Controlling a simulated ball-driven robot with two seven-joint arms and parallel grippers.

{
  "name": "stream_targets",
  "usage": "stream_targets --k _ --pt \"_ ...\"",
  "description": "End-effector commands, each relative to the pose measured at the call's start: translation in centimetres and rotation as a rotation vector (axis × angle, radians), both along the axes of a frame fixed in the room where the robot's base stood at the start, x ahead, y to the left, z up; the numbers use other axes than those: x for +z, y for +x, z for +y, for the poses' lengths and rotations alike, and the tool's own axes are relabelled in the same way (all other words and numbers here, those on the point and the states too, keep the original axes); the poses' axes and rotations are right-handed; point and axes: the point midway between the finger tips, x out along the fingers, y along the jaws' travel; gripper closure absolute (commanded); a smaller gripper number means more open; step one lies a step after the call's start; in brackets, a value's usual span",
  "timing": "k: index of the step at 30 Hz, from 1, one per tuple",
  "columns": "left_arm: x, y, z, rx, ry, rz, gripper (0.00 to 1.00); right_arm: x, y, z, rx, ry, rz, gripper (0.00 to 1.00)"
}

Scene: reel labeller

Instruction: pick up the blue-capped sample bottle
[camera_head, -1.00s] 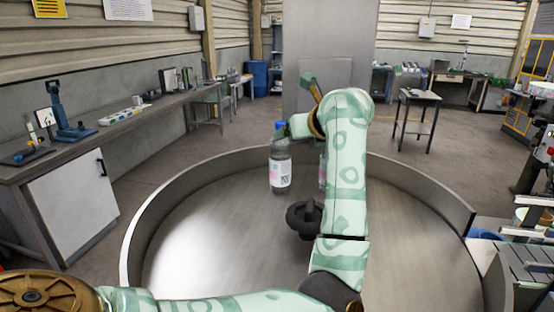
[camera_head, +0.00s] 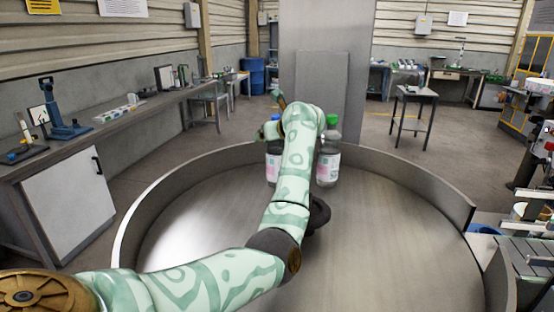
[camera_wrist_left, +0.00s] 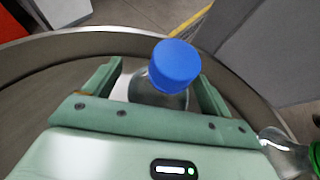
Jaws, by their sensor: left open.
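The blue-capped sample bottle (camera_head: 273,170) stands upright on the round metal turntable, partly hidden behind my left arm in the head view. In the left wrist view its blue cap (camera_wrist_left: 176,66) and clear shoulder show between the two fingers of my left gripper (camera_wrist_left: 158,78). The fingers are open, one on each side of the bottle, with the cap standing above them. Whether either finger touches the bottle I cannot tell. In the head view the fingers are hidden by the arm. My right gripper is not in view.
A green-capped bottle (camera_head: 328,165) stands close to the right of the blue-capped one; it also shows in the left wrist view (camera_wrist_left: 285,148). A dark hub (camera_head: 319,213) sits at the turntable's middle. A raised metal rim (camera_head: 410,178) surrounds the turntable (camera_head: 380,250), whose near part is clear.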

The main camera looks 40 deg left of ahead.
Motion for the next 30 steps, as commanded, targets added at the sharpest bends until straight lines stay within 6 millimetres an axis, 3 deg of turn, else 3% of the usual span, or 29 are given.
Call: stream_targets --k 9,18,26,30 --pt "-0.4 0.3 0.7 0.000 -0.001 -0.001 0.16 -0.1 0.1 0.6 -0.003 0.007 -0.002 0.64" --pt "-0.4 0.3 0.6 0.000 -0.001 -0.001 1.00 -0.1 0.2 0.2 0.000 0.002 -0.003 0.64" --pt "0.0 0.3 0.6 0.000 0.002 -0.003 1.00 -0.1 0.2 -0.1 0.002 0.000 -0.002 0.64" --pt "2.0 0.4 0.6 -0.001 0.002 -0.007 1.00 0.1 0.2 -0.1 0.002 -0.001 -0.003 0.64"
